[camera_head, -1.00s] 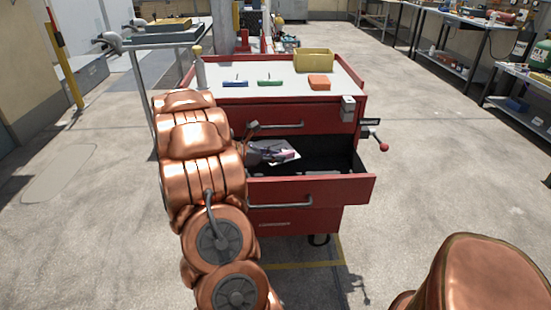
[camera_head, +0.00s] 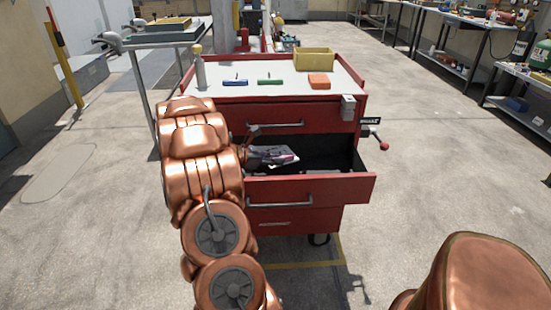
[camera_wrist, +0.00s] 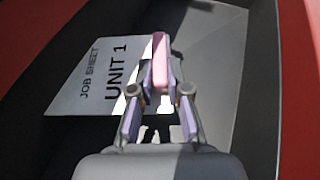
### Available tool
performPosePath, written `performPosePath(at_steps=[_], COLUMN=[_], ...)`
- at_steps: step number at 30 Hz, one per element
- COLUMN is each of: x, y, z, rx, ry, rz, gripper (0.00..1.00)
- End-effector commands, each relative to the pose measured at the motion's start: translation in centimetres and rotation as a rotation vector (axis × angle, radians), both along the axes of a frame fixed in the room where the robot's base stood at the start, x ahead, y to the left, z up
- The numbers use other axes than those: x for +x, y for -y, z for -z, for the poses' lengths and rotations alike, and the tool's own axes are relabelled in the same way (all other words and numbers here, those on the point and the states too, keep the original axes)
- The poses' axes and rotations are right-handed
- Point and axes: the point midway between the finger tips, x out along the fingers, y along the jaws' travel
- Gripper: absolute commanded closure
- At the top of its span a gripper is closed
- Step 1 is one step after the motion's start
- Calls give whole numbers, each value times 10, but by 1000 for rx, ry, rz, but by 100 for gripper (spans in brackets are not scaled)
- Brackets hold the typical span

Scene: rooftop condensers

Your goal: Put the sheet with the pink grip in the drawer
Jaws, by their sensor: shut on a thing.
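The sheet (camera_wrist: 90,85) is white and reads "JOB SHEET UNIT 1" in the wrist view. Its pink grip (camera_wrist: 160,58) stands between my fingers. My gripper (camera_wrist: 160,95) is shut on the pink grip, and the sheet hangs from it. The sheet (camera_head: 284,154) also shows small in the head view, at the open drawer (camera_head: 330,188) of the red cabinet. The drawer's dark inside lies around and beneath the sheet. Whether the sheet touches the drawer floor I cannot tell. My arm hides the drawer's left part in the head view.
On the cabinet top (camera_head: 270,95) are a blue-handled item (camera_head: 236,82), a green one (camera_head: 270,82), an orange block (camera_head: 320,81), a yellow bin (camera_head: 314,60) and a grey bottle (camera_head: 199,70). A red-knobbed lever (camera_head: 383,146) sticks out at right. The floor right of the cabinet is clear.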

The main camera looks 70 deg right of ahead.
Motion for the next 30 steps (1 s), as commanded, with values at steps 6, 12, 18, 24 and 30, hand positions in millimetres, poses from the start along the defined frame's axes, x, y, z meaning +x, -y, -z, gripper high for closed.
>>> performPosePath(at_steps=[6,12,18,24,30], x=[0,0,0,0,24], y=[0,0,0,0,-23], z=[0,0,0,-13,-28], rx=[0,0,0,-3,-3], ry=[0,0,0,4,0], rz=[1,1,1,3,-2], gripper=[73,59,59,59,59])
